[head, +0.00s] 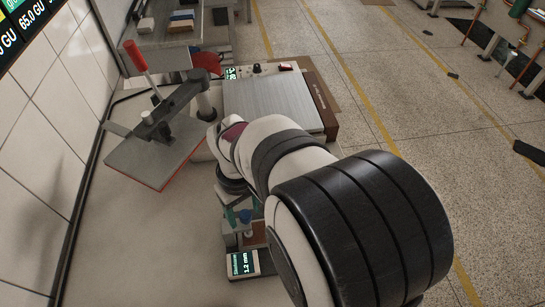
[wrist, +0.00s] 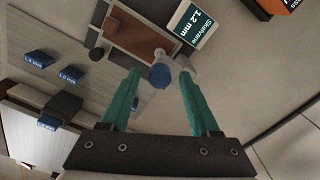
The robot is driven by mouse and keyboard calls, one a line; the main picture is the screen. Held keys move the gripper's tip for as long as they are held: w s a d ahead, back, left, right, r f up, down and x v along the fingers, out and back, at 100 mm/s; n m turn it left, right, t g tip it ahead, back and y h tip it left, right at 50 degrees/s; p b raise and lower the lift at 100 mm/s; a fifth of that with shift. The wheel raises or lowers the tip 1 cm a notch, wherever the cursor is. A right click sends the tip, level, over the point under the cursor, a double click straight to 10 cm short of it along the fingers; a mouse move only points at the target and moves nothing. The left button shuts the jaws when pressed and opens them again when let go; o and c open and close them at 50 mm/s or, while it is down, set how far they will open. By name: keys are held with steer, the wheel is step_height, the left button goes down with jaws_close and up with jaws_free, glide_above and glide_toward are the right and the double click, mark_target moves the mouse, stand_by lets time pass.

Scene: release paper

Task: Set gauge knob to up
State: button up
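The gauge has a small display (wrist: 188,27) reading 1.2 mm; it also shows in the head view (head: 243,264). Beside it is a brown plate in a grey frame (wrist: 136,38) with a round blue knob (wrist: 160,76) at its edge. My gripper (wrist: 160,75) has teal fingers, open, one on each side of the blue knob in the wrist view. A gap shows on both sides; I cannot tell the depth between fingertips and knob. The knob's setting is not readable.
Several blue blocks with mm labels (wrist: 70,74) lie left in the wrist view. A press with a red handle (head: 134,55) stands on the left, and a grey-topped machine (head: 270,103) stands behind my arm. The bench front left (head: 150,240) is clear.

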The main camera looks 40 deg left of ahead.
jaws_close()
stand_by(1.2)
